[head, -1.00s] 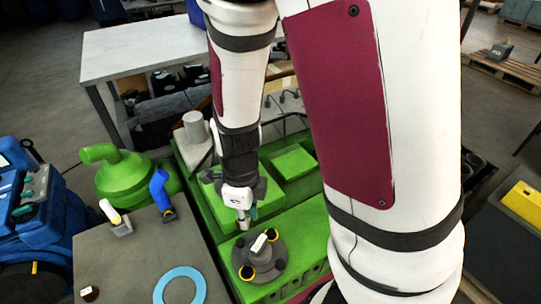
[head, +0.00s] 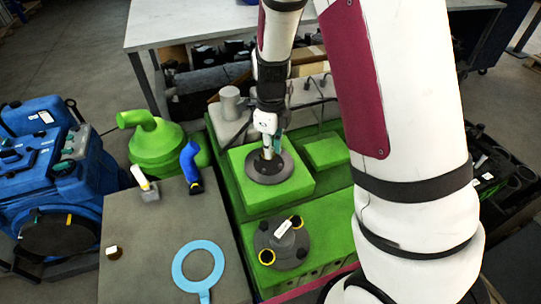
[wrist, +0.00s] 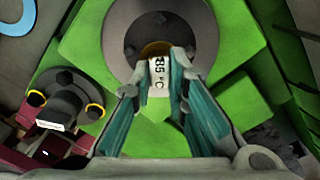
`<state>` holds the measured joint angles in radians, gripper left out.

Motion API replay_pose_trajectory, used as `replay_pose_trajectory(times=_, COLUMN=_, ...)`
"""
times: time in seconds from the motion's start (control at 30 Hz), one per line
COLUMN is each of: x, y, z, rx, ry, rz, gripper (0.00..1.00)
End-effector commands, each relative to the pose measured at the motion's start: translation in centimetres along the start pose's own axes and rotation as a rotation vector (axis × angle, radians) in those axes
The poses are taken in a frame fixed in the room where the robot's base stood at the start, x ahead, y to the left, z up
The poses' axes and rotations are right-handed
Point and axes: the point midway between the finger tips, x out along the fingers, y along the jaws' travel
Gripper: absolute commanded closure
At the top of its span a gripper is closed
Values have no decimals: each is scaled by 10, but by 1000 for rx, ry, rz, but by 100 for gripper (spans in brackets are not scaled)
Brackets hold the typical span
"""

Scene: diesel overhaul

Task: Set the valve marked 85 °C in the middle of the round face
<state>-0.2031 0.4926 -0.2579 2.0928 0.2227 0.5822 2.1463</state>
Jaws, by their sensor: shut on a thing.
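The valve (wrist: 157,72) is a small pale piece with "85 °C" printed on its side. My gripper (wrist: 157,90) is shut on it, one teal-lined finger on each side. The round face (wrist: 193,17) is a grey disc on a green block; a dark ring and a brass-coloured edge show at its middle, just beyond the valve. In the head view my gripper (head: 268,138) points down over the middle of the round face (head: 285,166), and the valve (head: 267,154) looks upright there. I cannot tell whether the valve touches the face; its lower end is hidden.
A grey flanged part (head: 291,252) with yellow rings and a white label stands on the green engine (head: 330,225) in front. The grey bench (head: 140,240) at left holds a light-blue ring (head: 177,265), a blue tool (head: 190,165) and a white-handled tool (head: 146,186).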

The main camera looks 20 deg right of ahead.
Motion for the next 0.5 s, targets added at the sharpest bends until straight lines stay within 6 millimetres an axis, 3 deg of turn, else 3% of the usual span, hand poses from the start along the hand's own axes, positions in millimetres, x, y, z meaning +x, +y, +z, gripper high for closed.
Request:
replay_pose_trajectory(times=0.3, x=34, y=0, z=-1, rx=1, ry=1, rz=1, gripper=100)
replay_pose_trajectory(times=0.5, x=34, y=0, z=0, rx=0, ry=-1, rz=-1, gripper=100)
